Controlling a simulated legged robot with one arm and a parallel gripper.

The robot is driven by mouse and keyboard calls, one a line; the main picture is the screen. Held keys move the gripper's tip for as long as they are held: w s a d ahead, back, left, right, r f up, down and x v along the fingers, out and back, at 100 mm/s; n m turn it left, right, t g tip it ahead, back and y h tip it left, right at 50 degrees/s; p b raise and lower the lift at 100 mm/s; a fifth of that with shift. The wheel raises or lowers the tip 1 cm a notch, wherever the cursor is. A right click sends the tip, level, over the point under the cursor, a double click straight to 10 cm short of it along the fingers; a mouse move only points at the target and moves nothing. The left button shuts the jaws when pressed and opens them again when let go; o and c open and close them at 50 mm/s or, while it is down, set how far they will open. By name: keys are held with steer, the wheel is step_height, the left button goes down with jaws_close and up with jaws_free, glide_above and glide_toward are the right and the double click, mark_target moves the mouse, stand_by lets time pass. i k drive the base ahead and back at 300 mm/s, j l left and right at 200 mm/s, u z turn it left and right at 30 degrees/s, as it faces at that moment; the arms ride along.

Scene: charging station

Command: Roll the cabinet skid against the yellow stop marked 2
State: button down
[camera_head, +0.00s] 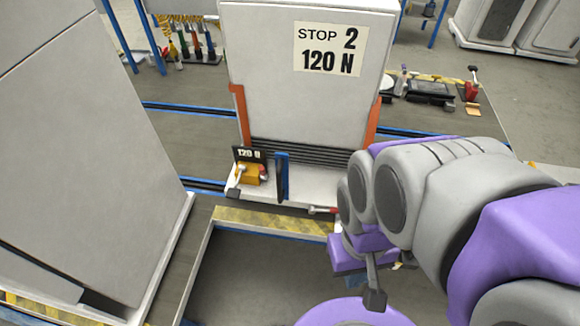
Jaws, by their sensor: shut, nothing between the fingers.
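A tall pale cabinet (265,70) stands upright on a white skid base (300,193) in the centre. A sign (331,48) on its front reads STOP 2, 120 N. Orange strips run down its lower sides. A blue upright bar (282,177) stands at the front of the base, beside a small yellow block (248,174) with a black 120 N plate (248,154). My gripper (375,298) is shut and empty, pointing down in front of the base, to its right. I cannot make out a yellow stop marked 2; the floor behind the cabinet is hidden.
Blue rails (185,107) cross the floor behind the skid. A yellow-black striped edge (270,221) borders a grey recessed area (255,275) in front. A large pale cabinet (80,150) fills the left. Tools (190,45) stand behind at left; more items (430,88) lie at right.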

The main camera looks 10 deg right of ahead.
mark_target(306, 76)
steer(key=k+j+z, duration=0.1)
steer(key=z, duration=1.5)
steer(key=k+u, duration=0.1)
steer(key=u, duration=0.2)
steer(key=k+j+u, duration=0.1)
steer(key=u, duration=0.15)
